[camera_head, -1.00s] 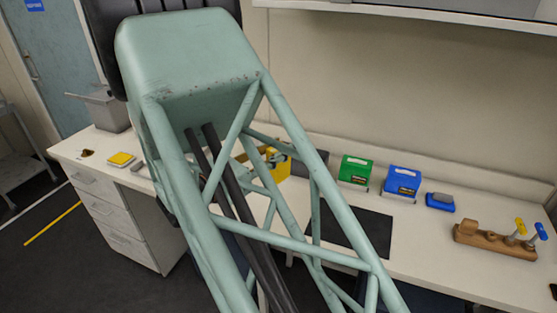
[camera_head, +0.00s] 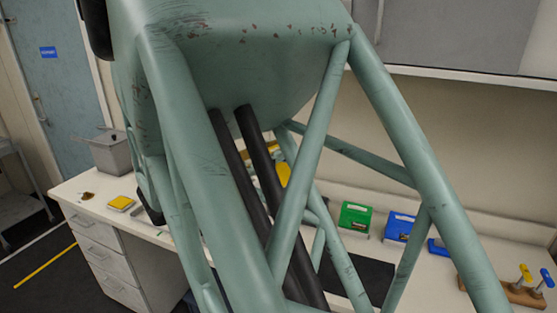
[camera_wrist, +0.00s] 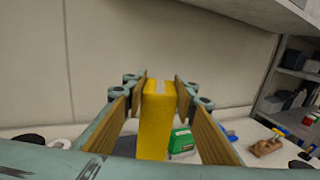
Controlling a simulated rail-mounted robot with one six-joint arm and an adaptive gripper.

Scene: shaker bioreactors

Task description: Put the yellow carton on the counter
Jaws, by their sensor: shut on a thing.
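The yellow carton (camera_wrist: 155,122) is upright between the two fingers of my gripper (camera_wrist: 161,95) in the wrist view. The tan finger pads press on its left and right sides near the top; a pale strip runs along its top. In the head view, my arm hides the gripper and most of the carton; a small yellow patch (camera_head: 283,174) shows between the arm's struts. The white counter (camera_head: 70,187) runs along the wall. It also shows low in the wrist view. The carton's bottom is out of sight, so I cannot tell its height above the counter.
On the counter stand a green box (camera_head: 355,218), a blue box (camera_head: 398,227), a black mat (camera_head: 378,275) and a wooden holder (camera_head: 522,293) with coloured-handled tools. At the left end are a yellow pad (camera_head: 121,203) and a grey bin (camera_head: 110,153). A cabinet (camera_head: 460,40) hangs above.

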